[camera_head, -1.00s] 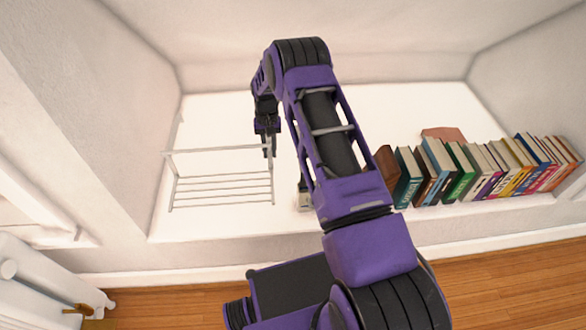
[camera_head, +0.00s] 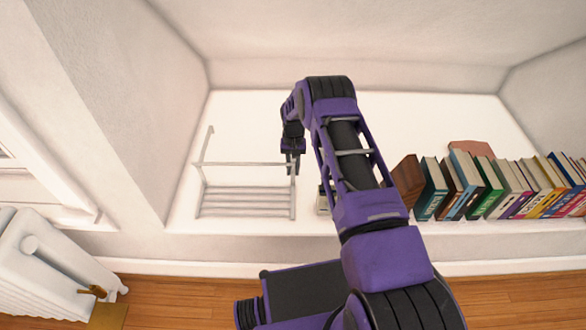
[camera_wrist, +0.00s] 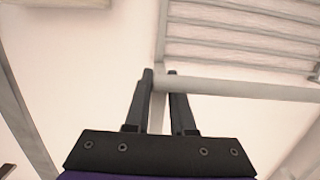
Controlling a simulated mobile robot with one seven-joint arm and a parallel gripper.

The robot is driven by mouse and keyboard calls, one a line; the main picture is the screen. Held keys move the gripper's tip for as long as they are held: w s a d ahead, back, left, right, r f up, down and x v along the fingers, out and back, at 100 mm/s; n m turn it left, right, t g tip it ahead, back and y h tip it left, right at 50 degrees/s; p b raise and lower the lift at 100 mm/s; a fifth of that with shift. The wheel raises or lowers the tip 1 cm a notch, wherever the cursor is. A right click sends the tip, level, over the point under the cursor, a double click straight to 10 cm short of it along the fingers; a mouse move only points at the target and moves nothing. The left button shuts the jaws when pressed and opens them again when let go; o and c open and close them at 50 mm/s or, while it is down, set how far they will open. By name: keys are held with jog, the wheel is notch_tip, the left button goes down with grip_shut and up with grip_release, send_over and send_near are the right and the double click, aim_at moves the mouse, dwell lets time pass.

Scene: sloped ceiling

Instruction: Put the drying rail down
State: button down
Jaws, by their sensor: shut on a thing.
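The drying rail (camera_head: 245,202) is a pale grey frame with several parallel lower bars, a raised bar and end posts. In the head view it is at the left part of the white ledge. My gripper (camera_head: 293,165) is at its right end, shut on its frame. In the wrist view my gripper (camera_wrist: 160,78) has its two fingers on either side of a thin post, where a long bar (camera_wrist: 240,88) of the drying rail runs off to the right. I cannot tell whether the rail's lower bars touch the ledge.
The white ledge (camera_head: 400,115) has free room behind the rail. A row of books (camera_head: 500,190) stands on its right part. A small object (camera_head: 322,200) sits between rail and books, partly hidden by my arm. A white radiator (camera_head: 40,270) stands at lower left.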

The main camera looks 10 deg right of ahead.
jog(key=c, duration=0.8)
grip_release()
jog(key=shift+o, duration=0.2)
notch_tip(320, 180, up, 12)
jog(key=w+p, duration=0.1)
jog(key=shift+w+d, duration=0.15)
jog(key=shift+d, duration=0.05)
